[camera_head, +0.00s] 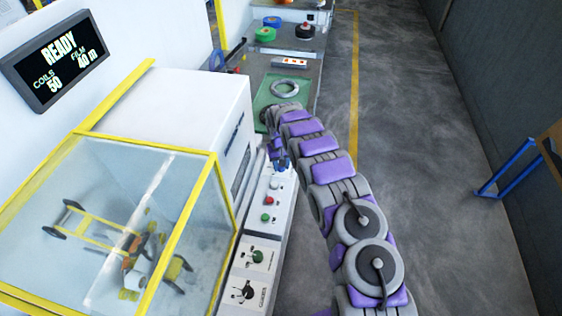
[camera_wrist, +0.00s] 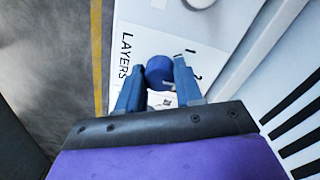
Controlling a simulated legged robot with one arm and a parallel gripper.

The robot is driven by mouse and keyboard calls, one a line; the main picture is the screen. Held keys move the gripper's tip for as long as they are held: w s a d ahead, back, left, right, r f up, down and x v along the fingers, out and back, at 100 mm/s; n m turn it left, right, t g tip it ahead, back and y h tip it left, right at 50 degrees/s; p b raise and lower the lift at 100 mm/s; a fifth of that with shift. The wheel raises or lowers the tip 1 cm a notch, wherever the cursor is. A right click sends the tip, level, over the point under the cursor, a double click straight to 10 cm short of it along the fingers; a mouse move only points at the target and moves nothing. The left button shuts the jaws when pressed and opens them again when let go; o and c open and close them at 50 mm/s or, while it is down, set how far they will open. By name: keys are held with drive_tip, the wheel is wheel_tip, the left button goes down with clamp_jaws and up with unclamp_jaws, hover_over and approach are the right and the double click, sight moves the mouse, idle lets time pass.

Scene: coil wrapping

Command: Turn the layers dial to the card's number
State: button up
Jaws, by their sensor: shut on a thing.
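The layers dial (camera_wrist: 158,74) is a round blue knob on a white plate (camera_wrist: 133,45) printed LAYERS in the wrist view. A digit that looks like 2 and a tick-like mark show beside it; other marks are hidden. My gripper (camera_wrist: 160,67) has its two blue fingers on either side of the knob and is shut on it. In the head view my gripper (camera_head: 280,163) is down at the far part of the control panel (camera_head: 279,207), and the dial is hidden there. The dial's pointer cannot be made out. I cannot make out a card with a number.
A screen (camera_head: 58,58) reads READY, COILS 50, FILM 40 m. A yellow-framed clear enclosure (camera_head: 110,220) stands left. A grey coil (camera_head: 288,88) lies on a green mat.

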drive_tip(key=n+p, duration=0.1)
drive_tip(key=n, duration=0.2)
drive_tip(key=n+p, duration=0.1)
drive_tip(key=n, duration=0.2)
drive_tip(key=shift+w+r+n+p, duration=0.15)
drive_tip(key=shift+r+n+p, duration=0.05)
drive_tip(key=shift+n+p, duration=0.1)
drive_tip(key=n+p, duration=0.1)
drive_tip(key=n, duration=0.4)
drive_tip(key=shift+n, duration=0.4)
drive_tip(key=o, duration=1)
drive_tip(key=shift+f, duration=0.15)
drive_tip(key=shift+o, duration=0.2)
wheel_tip(320, 180, up, 17)
drive_tip(key=p, duration=0.1)
drive_tip(key=shift+a, duration=0.1)
